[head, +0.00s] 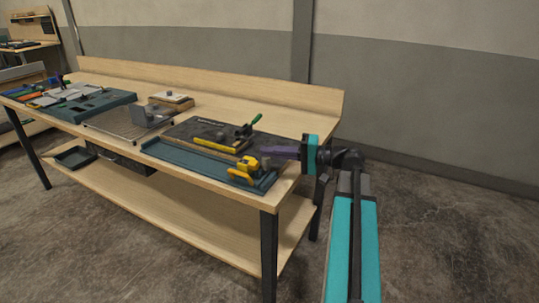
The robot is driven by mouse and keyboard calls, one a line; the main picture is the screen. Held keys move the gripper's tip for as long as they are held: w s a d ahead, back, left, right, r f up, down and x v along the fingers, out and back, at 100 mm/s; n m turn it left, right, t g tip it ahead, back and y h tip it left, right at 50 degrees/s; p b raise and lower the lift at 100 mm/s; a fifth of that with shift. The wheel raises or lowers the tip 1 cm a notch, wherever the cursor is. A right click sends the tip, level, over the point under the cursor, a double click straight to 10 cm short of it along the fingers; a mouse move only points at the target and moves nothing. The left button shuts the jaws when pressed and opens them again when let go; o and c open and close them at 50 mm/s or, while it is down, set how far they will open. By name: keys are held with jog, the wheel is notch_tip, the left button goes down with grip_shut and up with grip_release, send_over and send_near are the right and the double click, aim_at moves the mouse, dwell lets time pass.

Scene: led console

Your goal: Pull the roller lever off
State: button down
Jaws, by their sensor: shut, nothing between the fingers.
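My gripper (266,151) reaches in from the right over the front right corner of the workbench, its dark fingers pointing left and closed with nothing in them. Just left of and a little below the fingertips is a yellow device (248,164) with a yellow handle-like part (240,177), at the right end of a long teal tray (200,165). Behind it, a lever with a green grip (256,120) stands tilted on a dark board (185,130). I cannot tell for sure which of these is the roller lever, or whether my fingers touch the yellow device.
A yellow bar (207,141) lies near the dark board. Further left are a wire-grid plate (115,124) with a grey block, a small wooden box (171,100) and a teal panel (92,106). The bench's back board (220,82) runs behind; the back right bench top is clear.

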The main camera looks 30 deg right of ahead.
jog(key=w+d+r+v, duration=0.1)
jog(key=v, duration=0.9)
jog(key=shift+d+b, duration=0.4)
jog(key=shift+b, duration=0.05)
jog(key=shift+r, duration=0.15)
